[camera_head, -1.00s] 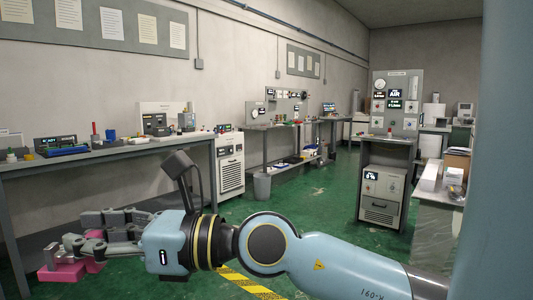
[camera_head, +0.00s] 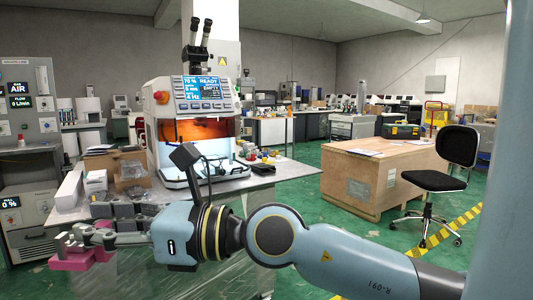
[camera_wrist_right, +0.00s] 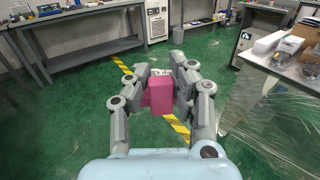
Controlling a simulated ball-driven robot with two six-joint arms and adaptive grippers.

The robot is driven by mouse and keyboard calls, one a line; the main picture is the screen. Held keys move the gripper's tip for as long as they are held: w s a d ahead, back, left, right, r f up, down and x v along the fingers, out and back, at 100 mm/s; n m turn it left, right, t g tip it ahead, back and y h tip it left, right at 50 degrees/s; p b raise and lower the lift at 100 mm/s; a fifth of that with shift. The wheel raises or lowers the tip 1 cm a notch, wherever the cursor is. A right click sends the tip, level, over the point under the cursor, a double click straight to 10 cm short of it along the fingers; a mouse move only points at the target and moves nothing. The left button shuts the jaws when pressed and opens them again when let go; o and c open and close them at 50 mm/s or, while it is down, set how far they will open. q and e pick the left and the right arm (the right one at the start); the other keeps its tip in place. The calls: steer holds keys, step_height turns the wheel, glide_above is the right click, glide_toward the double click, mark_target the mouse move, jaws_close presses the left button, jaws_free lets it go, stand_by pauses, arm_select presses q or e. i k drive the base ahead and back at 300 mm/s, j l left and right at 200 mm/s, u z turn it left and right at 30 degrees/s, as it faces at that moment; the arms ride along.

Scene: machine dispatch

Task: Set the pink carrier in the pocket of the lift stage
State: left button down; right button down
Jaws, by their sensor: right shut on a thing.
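The pink carrier (camera_head: 72,263) is held in my right gripper (camera_head: 78,238) at the lower left of the head view. In the right wrist view the pink carrier (camera_wrist_right: 161,96) sits between the two fingers of the right gripper (camera_wrist_right: 162,82), which close on its sides. It is above the green floor, clear of any table. A white machine (camera_head: 190,95) with a screen, an orange window and a lit opening stands on a bench beyond the arm. I cannot make out the lift stage or its pocket with certainty. My left gripper is not in view.
The bench (camera_head: 270,172) under the machine carries boxes and small coloured parts. A wooden crate (camera_head: 350,180) and a black chair (camera_head: 447,165) stand to the right. A grey instrument cabinet (camera_head: 27,205) stands at the left. Green floor lies open between crate and bench.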

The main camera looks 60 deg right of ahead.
mark_target(213, 158)
steer(key=i+l+z, duration=0.25)
steer(key=z, duration=0.15)
steer(key=i+l+z, duration=0.15)
steer(key=i+z, duration=0.6)
steer(key=i+j+z, duration=0.1)
steer(key=i+z, duration=0.3)
steer(key=i, duration=0.1)
